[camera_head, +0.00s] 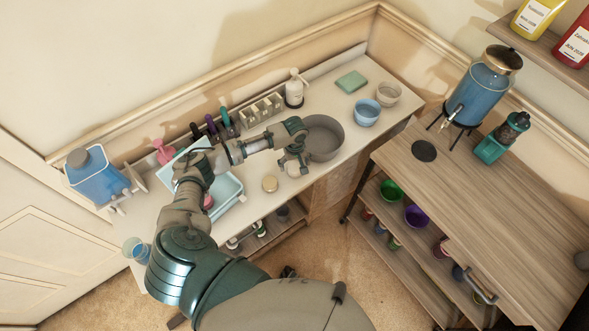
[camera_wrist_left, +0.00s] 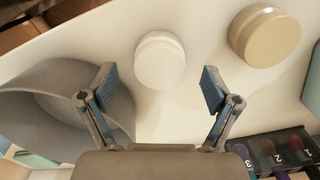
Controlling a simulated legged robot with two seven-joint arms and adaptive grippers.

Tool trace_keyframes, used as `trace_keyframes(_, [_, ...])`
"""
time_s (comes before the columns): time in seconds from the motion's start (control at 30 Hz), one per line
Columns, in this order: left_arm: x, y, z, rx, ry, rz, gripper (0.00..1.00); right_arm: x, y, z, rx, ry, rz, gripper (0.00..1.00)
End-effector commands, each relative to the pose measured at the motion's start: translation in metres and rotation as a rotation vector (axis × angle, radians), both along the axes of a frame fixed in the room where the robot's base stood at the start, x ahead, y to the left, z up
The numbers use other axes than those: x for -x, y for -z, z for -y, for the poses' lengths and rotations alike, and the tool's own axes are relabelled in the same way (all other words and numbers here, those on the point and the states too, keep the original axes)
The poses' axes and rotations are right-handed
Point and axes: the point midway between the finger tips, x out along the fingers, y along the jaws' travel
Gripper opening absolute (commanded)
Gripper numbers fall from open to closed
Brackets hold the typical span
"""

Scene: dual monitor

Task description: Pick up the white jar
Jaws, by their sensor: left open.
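The white jar (camera_wrist_left: 160,60) is a small round white container on the white counter. In the wrist view it lies ahead of my left gripper (camera_wrist_left: 159,88), centred between the fingertips and apart from both. In the head view the left gripper (camera_head: 294,164) hangs over the counter beside the grey basin, with the white jar (camera_head: 293,170) partly hidden beneath it. The left gripper is open and empty. My right gripper is in neither view.
A beige jar (camera_wrist_left: 265,36) sits close to the white jar. The grey basin (camera_wrist_left: 40,110) is close to one finger. A pale blue tray (camera_head: 228,187) and a soap dispenser (camera_head: 294,88) stand on the counter. A wooden cart (camera_head: 470,190) is at right.

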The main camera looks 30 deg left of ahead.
Motion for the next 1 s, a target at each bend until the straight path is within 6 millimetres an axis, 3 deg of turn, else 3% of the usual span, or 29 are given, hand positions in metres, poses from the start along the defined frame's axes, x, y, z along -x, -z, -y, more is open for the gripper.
trace_keyframes(0.2, [0.000, 0.029, -0.002, 0.001, 0.001, -0.001, 0.88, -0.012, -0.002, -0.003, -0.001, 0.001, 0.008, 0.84])
trace_keyframes(0.43, [0.000, 0.030, -0.002, 0.002, 0.001, -0.001, 0.88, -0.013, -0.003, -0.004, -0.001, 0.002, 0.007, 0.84])
trace_keyframes(0.47, [0.000, 0.030, -0.002, 0.002, 0.001, -0.001, 0.86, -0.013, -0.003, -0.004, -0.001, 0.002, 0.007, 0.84])
trace_keyframes(0.7, [0.000, 0.030, -0.002, 0.002, 0.001, -0.001, 0.26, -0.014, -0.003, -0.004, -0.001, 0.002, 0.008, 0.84])
trace_keyframes(1.0, [0.000, 0.029, -0.001, 0.001, 0.001, 0.000, 0.24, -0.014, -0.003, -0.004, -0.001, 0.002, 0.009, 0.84])
